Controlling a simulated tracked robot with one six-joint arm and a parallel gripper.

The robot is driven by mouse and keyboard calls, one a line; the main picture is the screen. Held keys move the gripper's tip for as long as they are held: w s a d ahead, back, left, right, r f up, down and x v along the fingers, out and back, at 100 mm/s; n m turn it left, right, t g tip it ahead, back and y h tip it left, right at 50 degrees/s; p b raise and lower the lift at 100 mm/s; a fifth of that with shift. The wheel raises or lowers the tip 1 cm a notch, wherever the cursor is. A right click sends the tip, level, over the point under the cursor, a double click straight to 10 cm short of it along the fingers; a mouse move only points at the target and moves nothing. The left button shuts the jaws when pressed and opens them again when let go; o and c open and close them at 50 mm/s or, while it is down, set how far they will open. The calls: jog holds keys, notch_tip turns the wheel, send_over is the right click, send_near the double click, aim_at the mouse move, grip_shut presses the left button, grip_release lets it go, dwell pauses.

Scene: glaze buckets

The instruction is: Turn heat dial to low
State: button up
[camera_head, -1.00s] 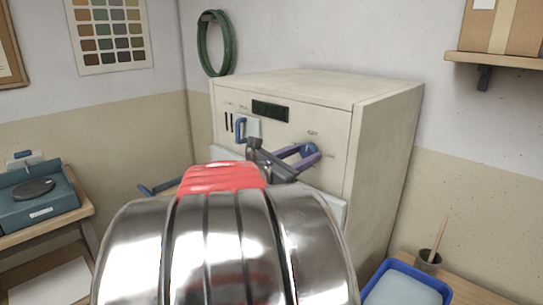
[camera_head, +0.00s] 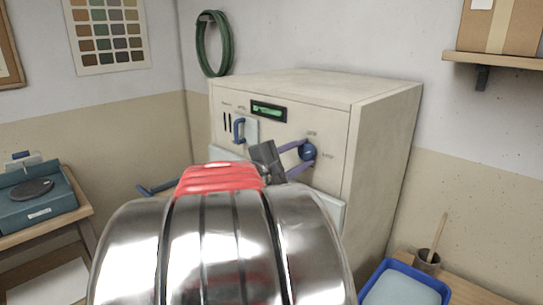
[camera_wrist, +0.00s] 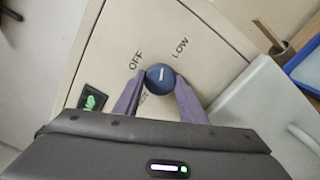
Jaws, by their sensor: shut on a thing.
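The heat dial (camera_head: 308,153) is a round dark blue knob on the front of the cream kiln cabinet (camera_head: 364,112). In the wrist view the dial (camera_wrist: 160,80) shows a short white mark pointing up the picture, roughly between the words OFF and LOW. A third label beside the dial is partly hidden by a finger. My gripper (camera_wrist: 161,77) has purple fingers, one on each side of the dial, shut on it. In the head view my arm hides part of the cabinet front.
A lit green display (camera_head: 268,111) and a blue handle (camera_head: 239,130) are on the cabinet front. A blue tray (camera_head: 447,293) and a cup with a stick (camera_head: 427,262) stand at the lower right. A teal device (camera_head: 38,203) sits on a table at left.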

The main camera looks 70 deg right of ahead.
jog(key=m, duration=0.5)
jog(key=shift+w, duration=0.15)
jog(key=shift+f, duration=0.1)
dwell(0.3)
jog(key=o, duration=1.1)
jog(key=shift+c, duration=0.2)
jog(key=shift+a, duration=0.1)
jog(key=v, duration=1.3)
jog(key=shift+a, duration=0.2)
jog(key=shift+w, duration=0.1)
